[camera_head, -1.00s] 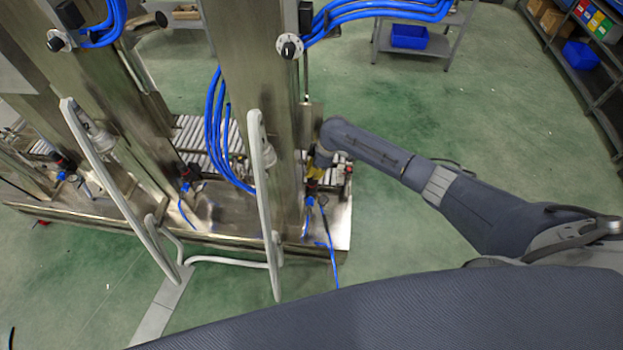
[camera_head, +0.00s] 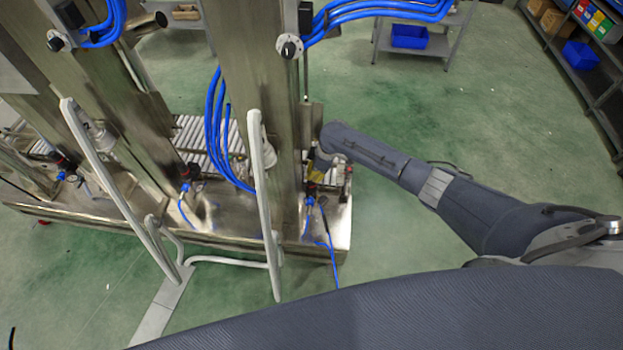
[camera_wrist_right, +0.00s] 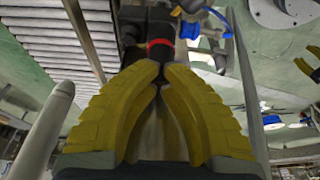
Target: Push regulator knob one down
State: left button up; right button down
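A regulator with a black knob and a red ring (camera_wrist_right: 160,46) is at the top middle of the right wrist view, just beyond my fingertips. In the head view the regulator (camera_head: 311,187) is at the foot of the right-hand steel column, partly covered by my gripper. My right gripper (camera_wrist_right: 160,72) has yellow fingers whose tips are brought together at the end of the knob. I cannot tell whether they touch it. In the head view my right gripper (camera_head: 316,172) is small, beside the column and above the regulator. My left gripper is not in view.
Another regulator (camera_head: 186,173) stands further left on the steel base. The steel column (camera_head: 255,90), blue hoses (camera_head: 214,130) and a pale handle bar (camera_head: 265,215) are close to the left of my right gripper. A roller conveyor (camera_wrist_right: 45,45) lies behind. Green floor is clear at right.

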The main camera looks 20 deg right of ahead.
jog(key=shift+f, duration=0.35)
jog(key=shift+r, duration=3.05)
